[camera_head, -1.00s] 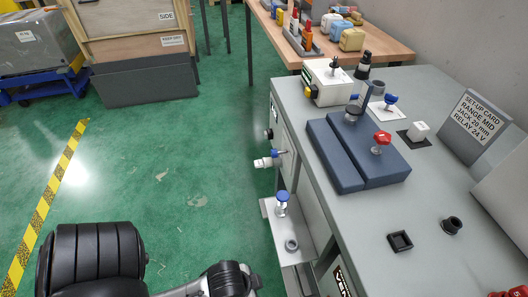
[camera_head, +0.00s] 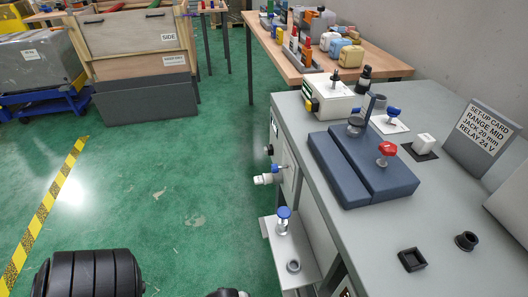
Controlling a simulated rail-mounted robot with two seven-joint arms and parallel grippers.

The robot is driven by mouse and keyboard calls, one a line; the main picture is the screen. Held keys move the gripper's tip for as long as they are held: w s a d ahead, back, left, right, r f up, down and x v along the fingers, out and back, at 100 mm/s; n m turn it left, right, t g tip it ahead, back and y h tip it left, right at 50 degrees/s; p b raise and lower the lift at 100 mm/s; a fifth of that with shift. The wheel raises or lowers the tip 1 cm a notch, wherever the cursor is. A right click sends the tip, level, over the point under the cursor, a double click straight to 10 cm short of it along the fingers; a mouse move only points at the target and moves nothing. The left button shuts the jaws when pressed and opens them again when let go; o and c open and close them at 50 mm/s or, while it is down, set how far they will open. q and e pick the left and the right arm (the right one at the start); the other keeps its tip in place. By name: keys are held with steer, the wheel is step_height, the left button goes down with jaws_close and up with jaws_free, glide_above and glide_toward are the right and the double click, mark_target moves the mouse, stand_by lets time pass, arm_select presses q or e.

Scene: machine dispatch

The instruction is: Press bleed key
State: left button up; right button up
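No part is marked as the bleed key, so I cannot tell which one it is. On the grey bench's left side, a white fitting with a blue collar (camera_head: 267,178) sticks out, with a black knob (camera_head: 269,150) above it. A blue-topped post (camera_head: 284,218) stands on a low side shelf. On the bench top are a red knob (camera_head: 387,149) on a dark blue block, a blue knob (camera_head: 392,112) on a white plate and a white cube (camera_head: 425,142) on a black plate. Neither gripper is in view; only dark arm parts show at the bottom edge.
The bench (camera_head: 440,210) fills the right side. A set-up card (camera_head: 480,138) reads range mid, jack 20 mm, relay 24 V. A wooden table (camera_head: 285,62) with bottles stands behind. Crates (camera_head: 137,55) stand at the back left.

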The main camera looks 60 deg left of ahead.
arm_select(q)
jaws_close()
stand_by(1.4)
